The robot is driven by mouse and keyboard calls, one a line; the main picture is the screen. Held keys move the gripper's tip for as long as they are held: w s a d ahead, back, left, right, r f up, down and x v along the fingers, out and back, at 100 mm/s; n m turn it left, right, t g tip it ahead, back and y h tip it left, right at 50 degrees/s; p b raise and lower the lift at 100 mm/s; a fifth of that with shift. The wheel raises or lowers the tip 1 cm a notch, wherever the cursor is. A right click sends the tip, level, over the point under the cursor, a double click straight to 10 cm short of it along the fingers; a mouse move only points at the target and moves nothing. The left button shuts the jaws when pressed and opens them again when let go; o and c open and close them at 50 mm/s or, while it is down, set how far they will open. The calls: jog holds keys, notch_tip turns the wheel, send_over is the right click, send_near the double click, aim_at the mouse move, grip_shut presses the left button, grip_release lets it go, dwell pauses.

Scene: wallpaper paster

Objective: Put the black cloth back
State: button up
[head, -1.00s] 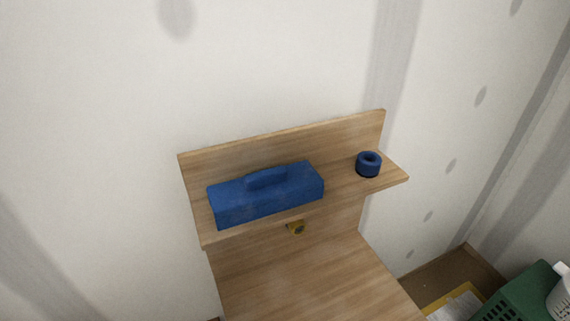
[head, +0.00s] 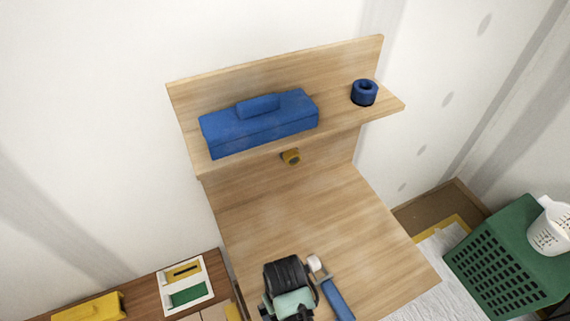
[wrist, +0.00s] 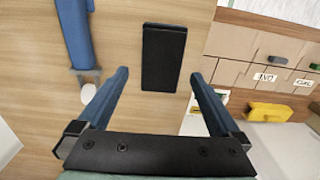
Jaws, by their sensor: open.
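The black cloth (wrist: 163,58) is a flat, dark rectangle on the wooden tabletop (wrist: 120,35) in the wrist view. My gripper (wrist: 160,75) is open, its two blue fingers spread apart with the cloth showing between and beyond their tips. The fingers look clear of the cloth, though the height between them is hard to tell. Nothing is held. In the head view, the black and pale green end of my arm is at the bottom centre, over the tabletop (head: 290,215); I cannot make out the cloth there.
A blue-handled tool (head: 337,298) lies beside my arm, near a small white piece (head: 314,263). A shelf (head: 340,115) holds a blue box (head: 260,122) and a blue ring (head: 364,92). A green crate (head: 505,265) stands right; a yellow box (head: 88,307) sits lower left.

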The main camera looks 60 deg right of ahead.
jog(key=shift+r, duration=2.8)
